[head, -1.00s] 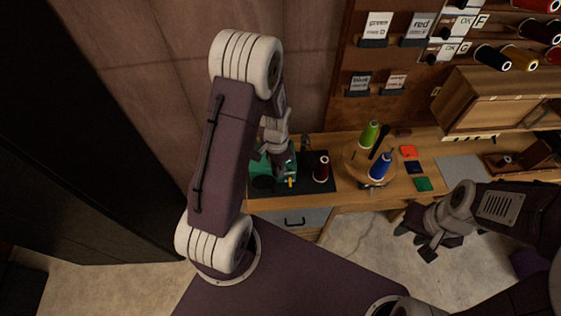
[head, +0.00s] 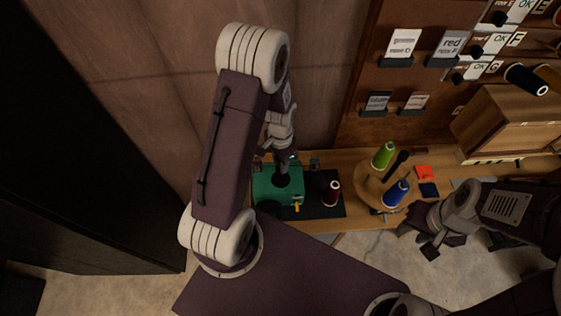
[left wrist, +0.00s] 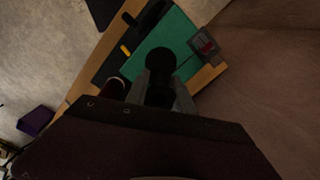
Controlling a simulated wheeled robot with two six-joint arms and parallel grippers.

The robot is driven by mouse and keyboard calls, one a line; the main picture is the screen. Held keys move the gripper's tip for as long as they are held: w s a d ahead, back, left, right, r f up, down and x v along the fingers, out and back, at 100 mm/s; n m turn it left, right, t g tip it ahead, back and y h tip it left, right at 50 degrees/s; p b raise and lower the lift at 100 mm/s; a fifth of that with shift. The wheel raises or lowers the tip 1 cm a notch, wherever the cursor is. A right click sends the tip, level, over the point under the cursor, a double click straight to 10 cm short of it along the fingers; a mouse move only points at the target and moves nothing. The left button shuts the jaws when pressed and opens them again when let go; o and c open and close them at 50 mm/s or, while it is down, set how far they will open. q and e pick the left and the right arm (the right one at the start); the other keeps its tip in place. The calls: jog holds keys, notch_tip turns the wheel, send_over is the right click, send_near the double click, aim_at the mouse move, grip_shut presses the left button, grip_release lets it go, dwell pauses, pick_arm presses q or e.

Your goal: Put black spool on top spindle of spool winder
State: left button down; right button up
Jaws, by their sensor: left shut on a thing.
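The green spool winder (head: 262,185) stands at the left of the bench, and its green top also shows in the left wrist view (left wrist: 180,38). My left gripper (head: 287,157) is above it, shut on the black spool (head: 281,180). In the left wrist view the black spool (left wrist: 157,65) sits at the fingertips, in front of the green top. Whether the spool touches the winder or a spindle is hidden. My right gripper (head: 443,245) is empty, fingers apart, in front of the bench at the right.
A dark red spool (head: 331,192) stands on the black mat right of the winder. A green spool (head: 384,155) and a blue spool (head: 396,193) stand on a round wooden holder (head: 370,188). A wooden cabinet (head: 510,125) and labelled board are behind. The wall is close on the left.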

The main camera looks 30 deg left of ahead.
pick_arm(q)
jog(key=b, duration=0.6)
send_over(280, 179)
notch_tip(280, 179, down, 7)
jog(key=shift+d+r, duration=0.1)
jog(key=shift+w+f, duration=0.2)
jog(key=shift+f, duration=0.2)
jog(key=shift+s+r, duration=0.1)
jog(key=shift+s, duration=0.05)
jog(key=shift+f, duration=0.2)
jog(key=shift+f, duration=0.25)
jog(key=shift+r, duration=0.1)
jog(key=c, duration=1)
grip_release()
